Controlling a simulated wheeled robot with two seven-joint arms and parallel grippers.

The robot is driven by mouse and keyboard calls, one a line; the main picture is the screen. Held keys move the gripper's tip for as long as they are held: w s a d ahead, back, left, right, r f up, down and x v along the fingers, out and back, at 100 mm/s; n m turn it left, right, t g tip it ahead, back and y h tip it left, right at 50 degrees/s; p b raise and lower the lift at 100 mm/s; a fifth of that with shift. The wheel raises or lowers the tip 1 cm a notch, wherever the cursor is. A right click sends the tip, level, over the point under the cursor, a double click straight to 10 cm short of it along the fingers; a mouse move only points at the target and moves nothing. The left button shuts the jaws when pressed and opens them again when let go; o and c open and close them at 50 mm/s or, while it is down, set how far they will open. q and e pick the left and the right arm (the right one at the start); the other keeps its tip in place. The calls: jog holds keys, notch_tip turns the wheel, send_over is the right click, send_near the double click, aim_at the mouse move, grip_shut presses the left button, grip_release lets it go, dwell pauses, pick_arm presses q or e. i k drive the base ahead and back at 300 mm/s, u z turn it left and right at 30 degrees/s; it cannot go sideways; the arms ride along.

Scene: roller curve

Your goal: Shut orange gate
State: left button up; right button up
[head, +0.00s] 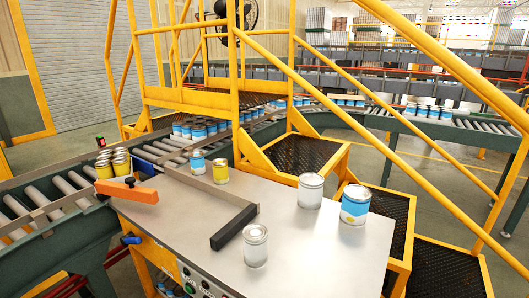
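The orange gate (127,192) is a short flat orange bar at the left corner of the grey work table, where the table meets the roller conveyor. A dark bracket sits at its top. The bar runs roughly left to right in the head view, with its right end over the table top. I cannot tell whether it is latched. A grey rail (205,186) runs from near the gate across the table and ends in a black angled bar (234,228). Neither of my grippers is in view.
Yellow cans (112,163) stand on the conveyor (70,187) just behind the gate. White and blue cans (255,245) (355,205) stand on the table (310,255). Yellow stair railings (390,155) rise behind and right. A blue handle (130,240) sticks out at the table's left side.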

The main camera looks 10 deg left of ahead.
aim_at(128, 191)
jog(key=u, duration=1.4)
jog(key=k, duration=0.65)
jog(key=u, duration=0.5)
jog(key=i, duration=0.7)
jog(key=u, duration=0.5)
jog(key=i, duration=0.7)
jog(key=z, duration=0.1)
